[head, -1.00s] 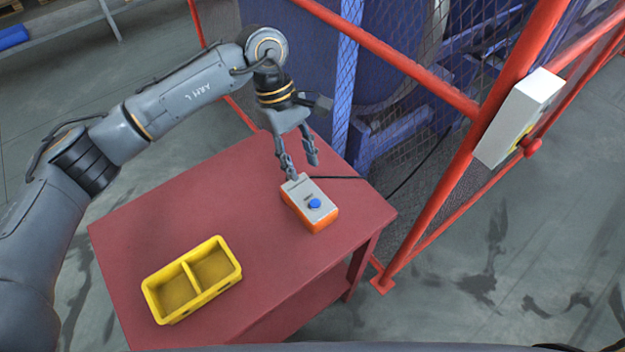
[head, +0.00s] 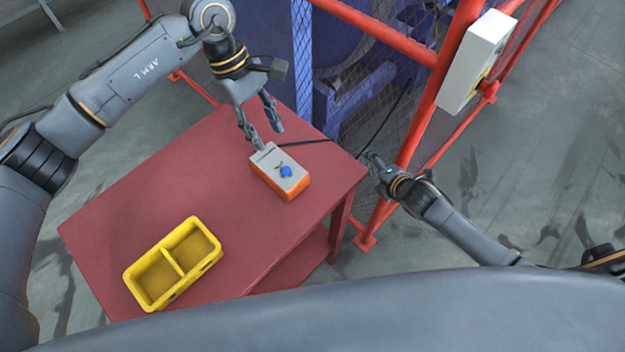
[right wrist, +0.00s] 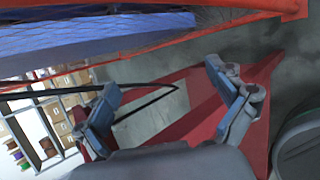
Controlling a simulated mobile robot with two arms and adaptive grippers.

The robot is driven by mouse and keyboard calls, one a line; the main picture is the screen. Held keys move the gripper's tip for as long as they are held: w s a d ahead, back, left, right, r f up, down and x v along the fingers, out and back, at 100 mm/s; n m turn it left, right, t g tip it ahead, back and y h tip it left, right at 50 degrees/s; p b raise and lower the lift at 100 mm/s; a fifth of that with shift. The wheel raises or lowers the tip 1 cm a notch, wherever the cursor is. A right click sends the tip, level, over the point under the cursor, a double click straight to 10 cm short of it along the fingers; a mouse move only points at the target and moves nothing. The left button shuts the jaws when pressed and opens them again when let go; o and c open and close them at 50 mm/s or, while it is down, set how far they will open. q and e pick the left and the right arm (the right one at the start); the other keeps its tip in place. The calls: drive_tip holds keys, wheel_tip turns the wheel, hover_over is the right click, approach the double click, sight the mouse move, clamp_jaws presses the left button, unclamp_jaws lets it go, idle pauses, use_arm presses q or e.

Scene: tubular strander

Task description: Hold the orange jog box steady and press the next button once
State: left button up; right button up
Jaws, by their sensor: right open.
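The orange jog box (head: 292,190) lies on the red table, with a grey top face and a blue button (head: 286,172). A small dark mark beside the button is too small to read. My left gripper (head: 269,139) is at the box's far end with its fingers apart. One fingertip is close to the box's far edge; I cannot tell whether it touches. My right gripper (head: 372,165) is beyond the table's right corner, apart from the box. In the right wrist view my right gripper (right wrist: 162,78) is open and empty.
The red table (head: 130,215) also bears a yellow two-compartment tray (head: 184,287). A black cable (head: 310,142) runs from the box towards the fence. A red-framed mesh fence (head: 420,125) with a white box (head: 480,60) stands close behind the right gripper.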

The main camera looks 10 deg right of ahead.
sight(276, 163)
drive_tip(key=a+r+n+y, duration=0.1)
drive_tip(key=a+r+n, duration=0.1)
drive_tip(key=r+n, duration=0.1)
drive_tip(key=a+r+n+t+y, duration=0.1)
drive_tip(key=a+r+n, duration=0.2)
drive_tip(key=r, duration=0.2)
drive_tip(key=a+r+n, duration=0.3)
drive_tip(key=r, duration=0.2)
drive_tip(key=shift+s+a+n+y, duration=0.2)
drive_tip(key=shift+n+y, duration=0.1)
drive_tip(key=shift+y, duration=0.1)
drive_tip(key=s+a+r+n+y, duration=0.1)
drive_tip(key=s+a+r+n, duration=0.1)
drive_tip(key=s+a+n, duration=0.1)
drive_tip(key=s+a+r+n+y, duration=0.1)
drive_tip(key=s+a+r+n, duration=0.1)
drive_tip(key=s+a+n, duration=0.1)
drive_tip(key=s+a+r+n+y, duration=0.1)
drive_tip(key=s+a+r+n, duration=0.1)
drive_tip(key=s+a+n, duration=0.1)
drive_tip(key=shift+s+a+n, duration=0.3)
drive_tip(key=shift+s+a, duration=0.55)
drive_tip(key=shift+a, duration=0.3)
drive_tip(key=x, duration=1.3)
drive_tip(key=shift+w+a, duration=0.2)
drive_tip(key=shift+a, duration=0.2)
